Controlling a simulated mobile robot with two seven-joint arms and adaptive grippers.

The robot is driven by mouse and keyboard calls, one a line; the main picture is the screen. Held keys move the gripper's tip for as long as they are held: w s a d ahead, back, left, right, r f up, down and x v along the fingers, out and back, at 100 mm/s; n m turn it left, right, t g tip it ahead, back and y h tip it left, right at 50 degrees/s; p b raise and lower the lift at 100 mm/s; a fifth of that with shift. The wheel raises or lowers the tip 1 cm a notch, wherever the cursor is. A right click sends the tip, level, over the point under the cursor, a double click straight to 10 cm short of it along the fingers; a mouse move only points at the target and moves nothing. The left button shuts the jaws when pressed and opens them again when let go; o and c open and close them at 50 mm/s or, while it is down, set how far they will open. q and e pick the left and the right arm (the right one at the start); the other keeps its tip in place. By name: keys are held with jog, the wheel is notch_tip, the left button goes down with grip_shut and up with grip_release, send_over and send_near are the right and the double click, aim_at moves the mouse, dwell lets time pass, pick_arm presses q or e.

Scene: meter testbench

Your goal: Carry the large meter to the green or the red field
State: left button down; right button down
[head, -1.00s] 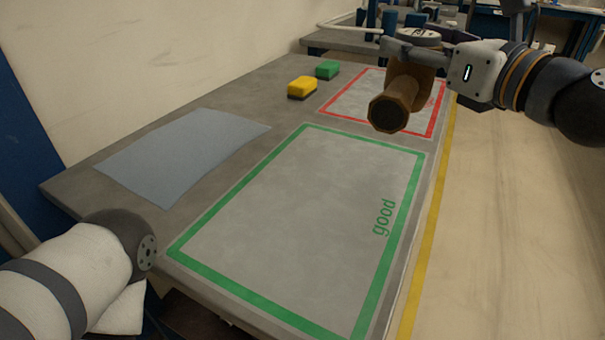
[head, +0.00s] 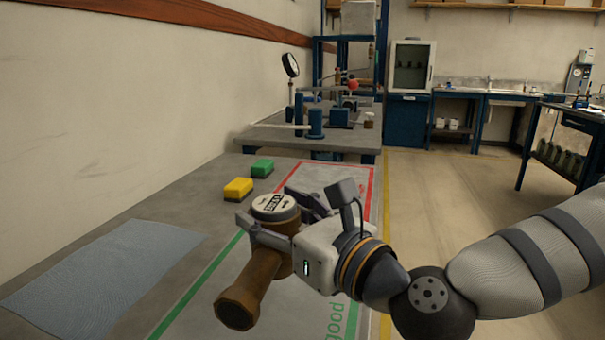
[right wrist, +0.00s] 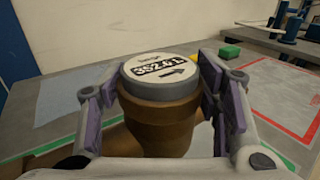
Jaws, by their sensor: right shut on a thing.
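The large meter is a brown, brass-coloured body (head: 262,275) with a round white dial on top and a wide pipe end toward the lower left. My right gripper (head: 278,217) is shut on the meter and holds it in front of the green field (head: 205,288) in the head view. In the right wrist view the meter (right wrist: 165,118) sits between both finger pads, and its dial reads 352.6 with an arrow. The red field (head: 368,190) lies farther back on the same table; it also shows in the right wrist view (right wrist: 290,115). My left gripper is out of view.
A yellow block (head: 238,189) and a green block (head: 262,168) lie left of the red field. A blue-grey cloth (head: 105,270) lies at the table's left. A farther table (head: 270,138) carries a magnifier and fittings.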

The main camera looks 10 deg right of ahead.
aim_at(278, 270)
jog(key=shift+s+a+f, duration=0.55)
jog(key=shift+a+f, duration=0.25)
jog(key=shift+f, duration=0.1)
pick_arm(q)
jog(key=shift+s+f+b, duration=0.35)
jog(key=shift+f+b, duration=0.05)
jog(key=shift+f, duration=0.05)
pick_arm(e)
jog(key=shift+s+a+f, duration=0.1)
jog(key=shift+f, duration=0.85)
jog(key=shift+s+a+f, duration=0.1)
jog(key=shift+f, duration=0.85)
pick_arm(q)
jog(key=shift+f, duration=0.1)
pick_arm(e)
jog(key=shift+f, duration=0.1)
jog(key=c, duration=0.5)
grip_release()
jog(key=shift+f, duration=0.15)
